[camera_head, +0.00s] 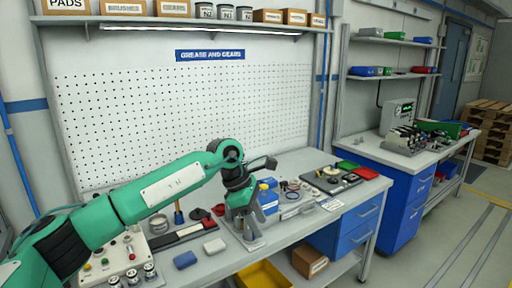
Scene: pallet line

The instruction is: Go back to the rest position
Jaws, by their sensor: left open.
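My green left arm comes in from the lower left and reaches over the near workbench (284,232). My left gripper (250,232) points down above the middle of the bench, next to a blue-and-yellow item (268,199). The gripper is open and I see nothing held in it. Its fingers partly cover the items behind it. My right gripper is not in view.
A tray of parts (331,180) is to the right. A pegboard (185,115) stands behind.

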